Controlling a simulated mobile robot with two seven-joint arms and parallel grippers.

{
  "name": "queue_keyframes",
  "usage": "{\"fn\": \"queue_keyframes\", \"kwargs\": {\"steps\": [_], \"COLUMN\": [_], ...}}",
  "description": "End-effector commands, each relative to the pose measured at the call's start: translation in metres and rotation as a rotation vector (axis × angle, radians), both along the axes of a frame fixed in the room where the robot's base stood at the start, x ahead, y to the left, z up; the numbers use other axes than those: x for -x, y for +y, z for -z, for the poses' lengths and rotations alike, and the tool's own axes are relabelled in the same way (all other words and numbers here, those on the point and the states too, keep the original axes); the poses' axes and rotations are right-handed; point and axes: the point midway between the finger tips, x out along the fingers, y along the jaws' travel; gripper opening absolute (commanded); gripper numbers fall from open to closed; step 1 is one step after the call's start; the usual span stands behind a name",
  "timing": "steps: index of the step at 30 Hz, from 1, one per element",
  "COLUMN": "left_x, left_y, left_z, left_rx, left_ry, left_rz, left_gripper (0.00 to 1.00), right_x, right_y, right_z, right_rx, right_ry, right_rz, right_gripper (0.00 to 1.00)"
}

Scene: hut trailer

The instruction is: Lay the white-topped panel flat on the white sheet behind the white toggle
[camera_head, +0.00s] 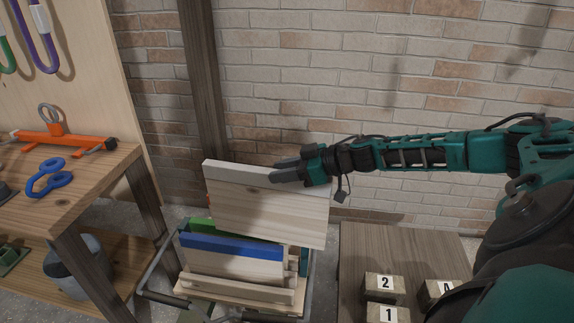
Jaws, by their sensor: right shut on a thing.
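The white-topped panel (265,208) is a pale wooden board with a white band along its upper edge. It stands upright, slightly tilted, over the cart of boards (165,298); its lower edge overlaps the boards there, and I cannot tell whether it touches them. My right gripper (276,171) comes in from the right and is shut on the panel's top edge, near its middle. I do not see the white sheet or the white toggle. My left gripper is not in view.
The cart also holds a blue-topped panel (231,247) and other boards. A workbench (90,190) at left carries an orange clamp (66,139) and a blue tool (45,179). Numbered blocks (384,287) sit on a wooden top (395,248) at right. A brick wall stands behind.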

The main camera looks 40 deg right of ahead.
Motion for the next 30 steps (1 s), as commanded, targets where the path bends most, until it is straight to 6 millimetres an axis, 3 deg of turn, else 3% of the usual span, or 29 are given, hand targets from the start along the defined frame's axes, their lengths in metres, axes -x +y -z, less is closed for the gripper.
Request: {"fn": "queue_keyframes", "kwargs": {"steps": [3, 10, 24, 30], "left_x": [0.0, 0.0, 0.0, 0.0], "left_y": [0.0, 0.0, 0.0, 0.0], "left_z": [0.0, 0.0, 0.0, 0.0], "left_rx": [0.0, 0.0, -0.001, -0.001], "left_ry": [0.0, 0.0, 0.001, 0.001], "left_rz": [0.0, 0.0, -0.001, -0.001], "left_gripper": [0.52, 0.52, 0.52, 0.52], "right_x": [0.009, 0.022, 0.031, 0.039], "right_y": [0.021, 0.048, 0.071, 0.092], "right_z": [-0.001, 0.004, 0.006, 0.009], "right_rx": [-0.007, -0.008, -0.007, -0.012], "right_ry": [0.0, 0.003, -0.003, -0.005], "right_rz": [0.039, 0.113, 0.18, 0.227], "right_gripper": [0.0, 0.0, 0.0, 0.0]}}
